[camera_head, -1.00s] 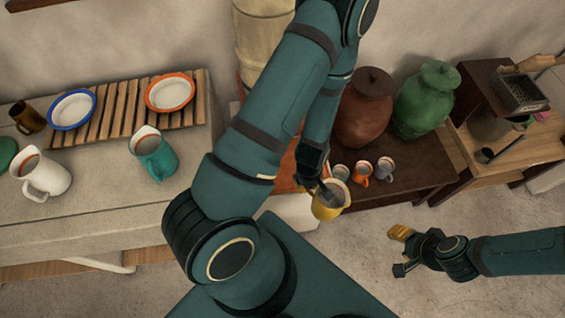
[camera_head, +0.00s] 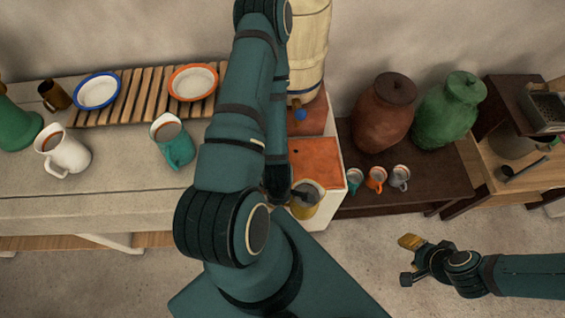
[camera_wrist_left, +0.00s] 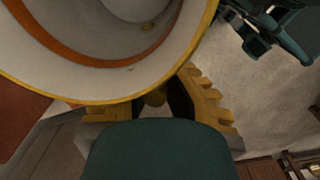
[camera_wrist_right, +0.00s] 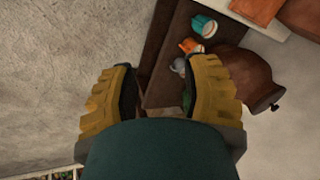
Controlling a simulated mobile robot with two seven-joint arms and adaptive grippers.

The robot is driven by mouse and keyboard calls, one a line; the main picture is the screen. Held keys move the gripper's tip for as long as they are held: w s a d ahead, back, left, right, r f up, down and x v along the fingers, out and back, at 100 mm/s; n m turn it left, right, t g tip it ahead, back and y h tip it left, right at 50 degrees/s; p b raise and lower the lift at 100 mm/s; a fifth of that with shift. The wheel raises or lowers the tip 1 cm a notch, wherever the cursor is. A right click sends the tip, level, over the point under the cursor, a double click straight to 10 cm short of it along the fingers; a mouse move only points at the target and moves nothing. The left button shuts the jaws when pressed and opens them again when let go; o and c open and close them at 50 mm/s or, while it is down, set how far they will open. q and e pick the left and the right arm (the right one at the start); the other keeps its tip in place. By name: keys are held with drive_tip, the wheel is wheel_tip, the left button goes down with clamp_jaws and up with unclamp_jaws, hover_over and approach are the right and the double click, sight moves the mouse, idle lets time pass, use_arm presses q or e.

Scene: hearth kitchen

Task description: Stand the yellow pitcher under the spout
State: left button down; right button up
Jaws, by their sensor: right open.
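The yellow pitcher (camera_head: 307,201) hangs upright at the front edge of the orange-red slab (camera_head: 316,162) in the head view. My left gripper (camera_head: 280,192) is at its left side, mostly hidden by my arm. In the left wrist view the pitcher's wide rim (camera_wrist_left: 120,98) fills the upper left, and the gripper (camera_wrist_left: 154,98) is shut on its handle. The spout (camera_head: 300,114), with a blue tip, sticks out low on a tall cream container (camera_head: 310,45), behind the slab and the pitcher. My right gripper (camera_head: 408,260) is open and empty over the floor; its spread fingers show in the right wrist view (camera_wrist_right: 162,80).
Several small cups (camera_head: 375,180) stand on a dark low table (camera_head: 440,178) right of the slab, before a brown jar (camera_head: 383,112) and a green jar (camera_head: 447,108). A white pitcher (camera_head: 65,155) and a teal pitcher (camera_head: 176,147) stand on the left counter (camera_head: 115,195).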

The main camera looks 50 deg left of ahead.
use_arm(q)
drive_tip(key=shift+w+a+f+b, duration=0.6)
drive_tip(key=shift+w+a+b, duration=1)
drive_tip(key=shift+a+b, duration=0.3)
drive_tip(key=shift+w+a+f+b, duration=0.65)
drive_tip(key=shift+w+a+b, duration=1)
drive_tip(key=shift+a, duration=0.45)
drive_tip(key=shift+w+a+f+b, duration=0.6)
drive_tip(key=shift+w+a+b, duration=1)
drive_tip(key=shift+a+b, duration=0.3)
drive_tip(key=shift+a+r, duration=0.1)
use_arm(e)
wheel_tip(320, 180, down, 12)
drive_tip(key=s, duration=0.1)
drive_tip(key=shift+s+a+r+g, duration=0.2)
drive_tip(key=shift+s+r+g, duration=0.05)
drive_tip(key=shift+s+g, duration=0.05)
drive_tip(key=shift+f, duration=0.1)
use_arm(q)
drive_tip(key=c, duration=1.1)
unclamp_jaws()
drive_tip(key=shift+c, duration=0.2)
